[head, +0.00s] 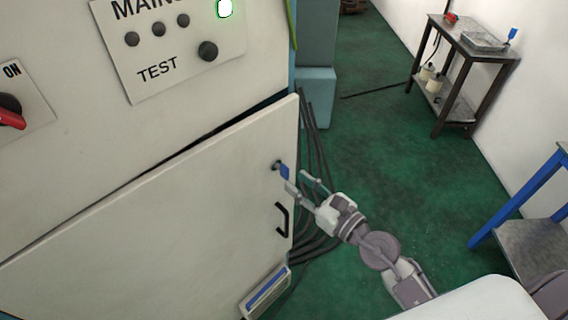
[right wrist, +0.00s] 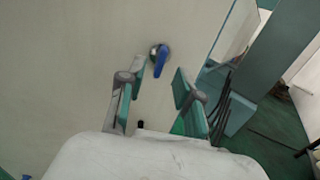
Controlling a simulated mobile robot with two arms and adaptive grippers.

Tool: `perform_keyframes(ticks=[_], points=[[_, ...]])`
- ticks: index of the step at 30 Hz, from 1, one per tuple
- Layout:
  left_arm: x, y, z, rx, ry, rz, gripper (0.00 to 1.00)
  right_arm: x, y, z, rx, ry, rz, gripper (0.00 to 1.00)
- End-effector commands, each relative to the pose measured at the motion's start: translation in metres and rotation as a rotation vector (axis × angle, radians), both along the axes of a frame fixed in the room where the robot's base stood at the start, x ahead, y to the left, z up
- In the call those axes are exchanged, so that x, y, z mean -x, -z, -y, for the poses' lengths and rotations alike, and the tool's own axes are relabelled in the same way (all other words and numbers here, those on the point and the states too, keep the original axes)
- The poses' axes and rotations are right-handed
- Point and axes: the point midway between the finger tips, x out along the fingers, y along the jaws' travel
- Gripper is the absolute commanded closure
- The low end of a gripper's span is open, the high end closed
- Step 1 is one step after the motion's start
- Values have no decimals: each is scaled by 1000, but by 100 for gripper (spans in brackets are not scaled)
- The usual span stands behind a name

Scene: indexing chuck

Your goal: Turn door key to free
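The door key (head: 284,171) has a blue grip and sits in a round lock near the right edge of the cream cabinet door (head: 180,215). In the right wrist view the key (right wrist: 160,62) hangs from the silver lock, its blue grip slanting slightly down. My right gripper (head: 303,181) is open at the key, its fingers spread. In the right wrist view the right gripper (right wrist: 158,82) has the key beyond and between its fingertips, with gaps on both sides; I see no contact. My left gripper is not in view.
A black door handle (head: 282,219) is below the key. Black cables (head: 312,150) run down beside the cabinet's right edge. A control panel (head: 165,45) marked TEST and a red switch (head: 12,118) are above the door. Green floor on the right is mostly open, with a dark side table (head: 462,50) farther back.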

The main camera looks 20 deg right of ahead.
Motion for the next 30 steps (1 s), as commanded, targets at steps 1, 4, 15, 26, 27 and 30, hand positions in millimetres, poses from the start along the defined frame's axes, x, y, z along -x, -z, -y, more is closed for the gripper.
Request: perform_keyframes(ticks=[1, 4, 15, 26, 27, 30], points=[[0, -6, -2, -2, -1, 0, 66, -10, -4, -5, -4, 1, 2, 66], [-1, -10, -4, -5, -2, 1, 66, -26, -3, -12, -3, 1, 1, 66], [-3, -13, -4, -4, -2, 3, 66, -50, 1, -24, -1, 0, -2, 66], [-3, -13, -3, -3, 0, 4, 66, -50, 1, -24, -2, 0, -1, 91], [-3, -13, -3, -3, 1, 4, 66, -50, 1, -24, -2, 0, -1, 97], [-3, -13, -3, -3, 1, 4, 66, -50, 1, -24, -2, 0, -1, 100]])
